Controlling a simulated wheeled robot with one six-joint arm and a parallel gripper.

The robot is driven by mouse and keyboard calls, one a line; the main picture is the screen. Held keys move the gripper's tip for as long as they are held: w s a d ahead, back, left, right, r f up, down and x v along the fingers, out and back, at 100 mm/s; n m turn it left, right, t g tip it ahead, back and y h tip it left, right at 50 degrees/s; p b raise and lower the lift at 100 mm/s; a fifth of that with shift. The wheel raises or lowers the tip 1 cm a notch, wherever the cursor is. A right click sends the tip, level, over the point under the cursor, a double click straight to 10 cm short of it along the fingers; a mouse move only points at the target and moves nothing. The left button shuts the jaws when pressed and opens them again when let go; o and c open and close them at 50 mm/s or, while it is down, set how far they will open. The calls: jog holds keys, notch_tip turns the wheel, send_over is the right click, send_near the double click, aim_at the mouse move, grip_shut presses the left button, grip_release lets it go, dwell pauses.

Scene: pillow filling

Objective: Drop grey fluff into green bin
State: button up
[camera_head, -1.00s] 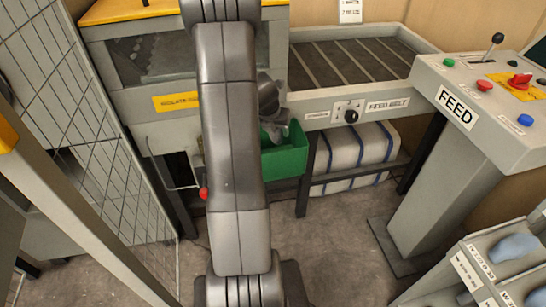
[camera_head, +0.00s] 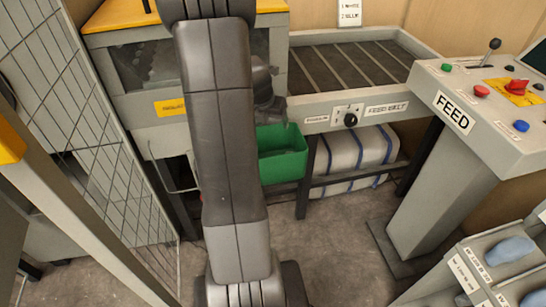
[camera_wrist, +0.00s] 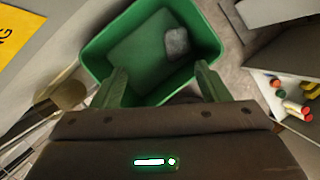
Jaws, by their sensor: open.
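The green bin (camera_head: 283,165) hangs below the machine's front, just left of the belt frame in the head view. In the wrist view the bin (camera_wrist: 92,58) opens beneath my gripper (camera_wrist: 164,84). The grey fluff (camera_wrist: 177,43) is a small grey lump inside the bin, towards its far right side. My gripper's two fingers are spread apart with nothing between them, over the near edge of the bin. In the head view my gripper (camera_head: 272,108) is just above the bin, partly hidden behind my arm. The fluff cannot be seen in the head view.
A feed belt (camera_head: 350,62) lies right of the bin, with a wrapped white bale (camera_head: 355,150) below. The FEED console (camera_head: 470,115) stands at the right. A mesh fence (camera_head: 85,150) is at the left. Blue lumps lie in trays (camera_head: 508,250) at lower right.

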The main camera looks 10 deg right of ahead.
jog(key=v, duration=0.5)
jog(key=shift+r+p, duration=0.2)
jog(key=shift+p, duration=0.1)
jog(key=shift+f, duration=0.1)
jog(key=p+x, duration=0.1)
jog(key=x, duration=0.9)
jog(key=shift+w+d, duration=0.4)
jog(key=shift+w, duration=0.1)
